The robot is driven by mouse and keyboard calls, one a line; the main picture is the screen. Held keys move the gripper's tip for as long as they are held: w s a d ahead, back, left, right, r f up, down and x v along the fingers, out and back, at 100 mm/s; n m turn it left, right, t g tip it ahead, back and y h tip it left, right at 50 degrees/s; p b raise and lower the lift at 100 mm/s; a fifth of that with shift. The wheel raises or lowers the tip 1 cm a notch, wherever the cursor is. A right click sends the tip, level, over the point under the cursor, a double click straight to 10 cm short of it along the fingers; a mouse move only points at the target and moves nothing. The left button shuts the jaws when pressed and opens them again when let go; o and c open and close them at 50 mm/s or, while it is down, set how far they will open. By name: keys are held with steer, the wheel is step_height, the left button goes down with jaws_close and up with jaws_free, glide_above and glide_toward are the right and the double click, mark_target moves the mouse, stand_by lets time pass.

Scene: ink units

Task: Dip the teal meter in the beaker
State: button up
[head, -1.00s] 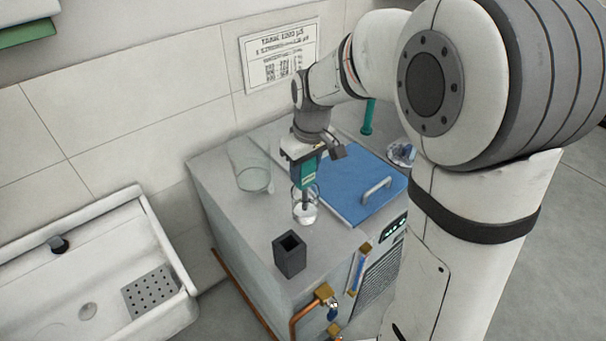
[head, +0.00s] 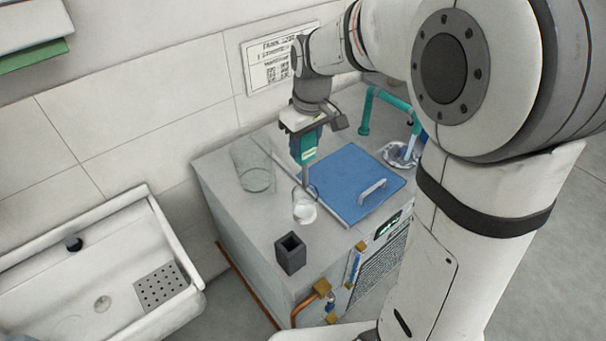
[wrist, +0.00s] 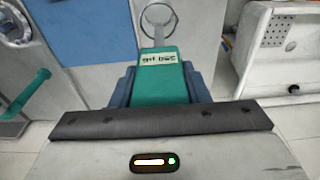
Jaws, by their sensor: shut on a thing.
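My gripper (head: 304,128) is shut on the teal meter (head: 308,152), which hangs upright with its thin probe pointing down. In the head view the probe's lower end is at about the rim of the small glass beaker (head: 304,210); I cannot tell whether it is just inside or just above. The beaker stands on the grey bench top and holds a whitish content low down. In the wrist view the teal meter (wrist: 161,82) sits between the blue-grey fingers (wrist: 160,88), its label facing me, and the probe runs toward a round glass rim (wrist: 158,17).
A dark square holder (head: 290,253) stands in front. A blue lid (head: 355,180) with a handle lies to the right, with teal piping (head: 365,115) behind. A white sink (head: 90,270) is at left.

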step_height(320, 180, up, 2)
steer(key=shift+r+p, duration=0.2)
steer(key=shift+p, duration=0.35)
steer(key=shift+f, duration=0.15)
stand_by(0.3)
